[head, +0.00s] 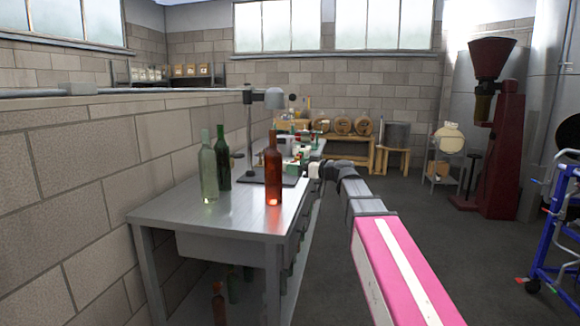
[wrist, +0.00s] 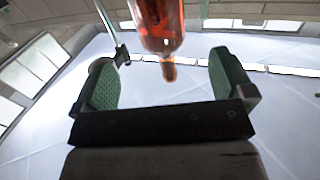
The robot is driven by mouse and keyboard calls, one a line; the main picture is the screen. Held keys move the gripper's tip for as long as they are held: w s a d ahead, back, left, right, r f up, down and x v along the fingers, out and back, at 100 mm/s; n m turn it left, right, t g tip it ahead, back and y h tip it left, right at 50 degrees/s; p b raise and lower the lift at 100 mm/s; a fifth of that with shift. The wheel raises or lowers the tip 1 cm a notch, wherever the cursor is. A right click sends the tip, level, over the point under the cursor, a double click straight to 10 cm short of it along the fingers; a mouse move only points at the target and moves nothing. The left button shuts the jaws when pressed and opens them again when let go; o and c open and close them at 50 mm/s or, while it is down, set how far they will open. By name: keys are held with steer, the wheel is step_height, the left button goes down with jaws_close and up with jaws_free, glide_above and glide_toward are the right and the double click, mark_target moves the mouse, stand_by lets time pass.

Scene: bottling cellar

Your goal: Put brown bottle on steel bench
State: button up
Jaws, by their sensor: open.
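The brown bottle (head: 273,172), glowing orange-red, stands upright on the near right part of the steel bench (head: 180,214). My gripper (head: 314,171) is to the right of the bottle in the head view, with a gap between them. In the wrist view my gripper (wrist: 168,58) is open, its two green-padded fingers wide apart. The brown bottle (wrist: 160,25) shows there beyond and between the fingertips, its neck pointing down in the picture. Neither finger appears to touch it.
A clear bottle (head: 208,170) and a dark green bottle (head: 223,162) stand left of the brown one. A grey stand (head: 249,130) is behind them. Another brown bottle (head: 218,304) is under the bench.

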steer(key=s+d+f+m+g+h, duration=0.1)
steer(key=s+d+f+m+h, duration=0.15)
steer(key=f, duration=0.65)
steer(key=s+d+f+m+g+h, duration=0.1)
steer(key=s+d+f+m+h, duration=0.15)
steer(key=f, duration=0.65)
steer(key=s+d+f+m+g+h, duration=0.1)
steer(key=s+d+f+h, duration=0.2)
steer(key=f, duration=0.6)
steer(key=s+d+f+m+g+h, duration=0.2)
steer(key=s+d+f+m+h, duration=0.1)
steer(key=s+d+f, duration=0.4)
steer(key=s+d+f+m+g+h, duration=0.2)
steer(key=s+d+f+h, duration=0.3)
steer(key=f, duration=0.7)
steer(key=s+d+m, duration=0.1)
steer(key=s+d, duration=0.1)
steer(key=s, duration=0.1)
steer(key=shift+d+m+g, duration=0.25)
steer(key=shift+m+g, duration=0.15)
